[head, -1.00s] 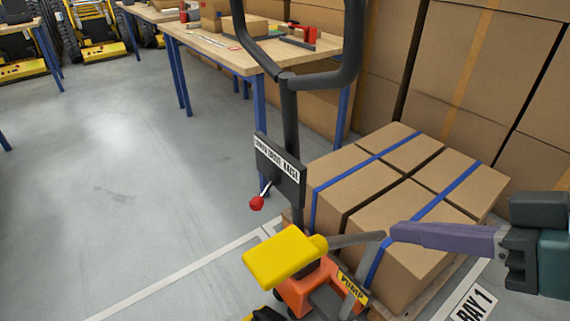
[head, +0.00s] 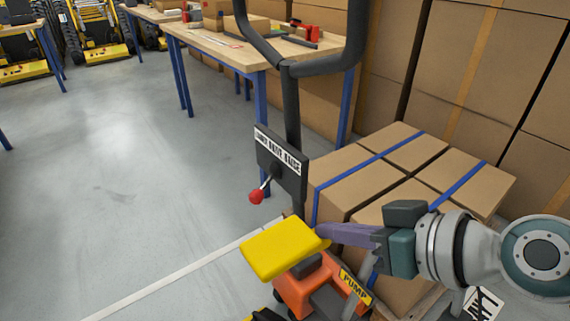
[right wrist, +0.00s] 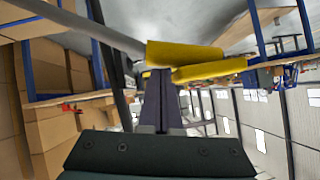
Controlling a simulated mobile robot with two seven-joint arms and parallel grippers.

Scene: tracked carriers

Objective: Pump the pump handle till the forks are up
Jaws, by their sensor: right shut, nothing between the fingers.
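The pump handle (head: 283,248) has a wide yellow end on a grey lever beside the orange pump body (head: 297,287), which bears a PUMP label. The yellow end also shows in the right wrist view (right wrist: 185,55). My right gripper (head: 322,233) is shut and empty, its purple fingers at the right end of the yellow pad, hiding most of the lever. In the right wrist view the fingertips (right wrist: 158,78) overlap the pad's lower edge; I cannot tell whether they touch. The forks are hidden under the loaded pallet. My left gripper is out of view.
A black tiller (head: 292,110) rises from the truck with a LOWER DRIVE RAISE plate (head: 281,165) and a red-knobbed lever (head: 256,197) tilted down-left. Blue-strapped boxes (head: 340,165) stand at right. A workbench (head: 255,52) stands behind. The floor at left is clear.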

